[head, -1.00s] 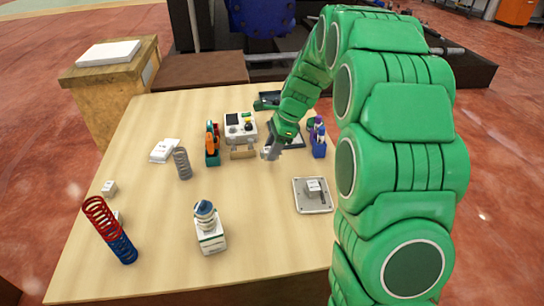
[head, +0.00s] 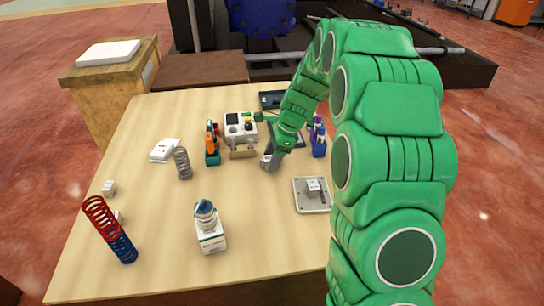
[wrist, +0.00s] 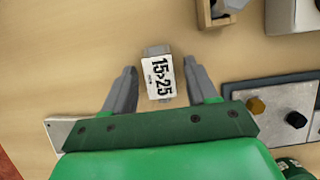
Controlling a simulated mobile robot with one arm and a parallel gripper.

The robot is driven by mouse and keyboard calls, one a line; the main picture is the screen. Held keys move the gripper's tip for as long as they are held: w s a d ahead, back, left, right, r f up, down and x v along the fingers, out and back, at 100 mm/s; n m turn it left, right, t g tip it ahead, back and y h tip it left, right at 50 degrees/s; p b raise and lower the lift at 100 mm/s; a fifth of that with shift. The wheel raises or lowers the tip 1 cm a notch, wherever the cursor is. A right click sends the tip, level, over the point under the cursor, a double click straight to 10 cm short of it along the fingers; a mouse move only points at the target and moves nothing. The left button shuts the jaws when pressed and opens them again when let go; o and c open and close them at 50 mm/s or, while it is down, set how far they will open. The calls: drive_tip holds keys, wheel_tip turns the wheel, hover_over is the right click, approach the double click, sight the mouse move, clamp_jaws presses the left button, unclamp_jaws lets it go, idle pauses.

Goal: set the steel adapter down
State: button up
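The steel adapter (wrist: 158,78) shows in the wrist view as a small grey block with a white label reading "15>25". It sits over the wood table between the two fingers of my gripper (wrist: 160,92). The fingers are apart, with a visible gap on each side of the adapter. In the head view my gripper (head: 269,160) points down low over the table, in front of the small wooden holder. The adapter is hard to tell from the fingers there, and its contact with the table is not clear.
The wooden holder (head: 243,152) and a white device (head: 240,128) stand behind. A blue cup (head: 319,149) is right of my gripper. A grey tray (head: 301,206) with a small block lies nearer, at right. The table's middle (head: 240,185) is clear.

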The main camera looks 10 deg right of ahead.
drive_tip(key=shift+o, duration=0.3)
drive_tip(key=v, duration=1.2)
drive_tip(key=s+n+g+h, duration=0.1)
drive_tip(key=s+n, duration=0.8)
drive_tip(key=s, duration=1.2)
drive_tip(key=s+a+n+h, duration=0.1)
drive_tip(key=s+n+h, duration=0.2)
drive_tip(key=s+n, duration=0.6)
drive_tip(key=s, duration=1.3)
drive_tip(key=shift+a+r+g+h, duration=0.2)
drive_tip(key=shift+r+g+h, duration=0.1)
drive_tip(key=shift+r+g, duration=0.1)
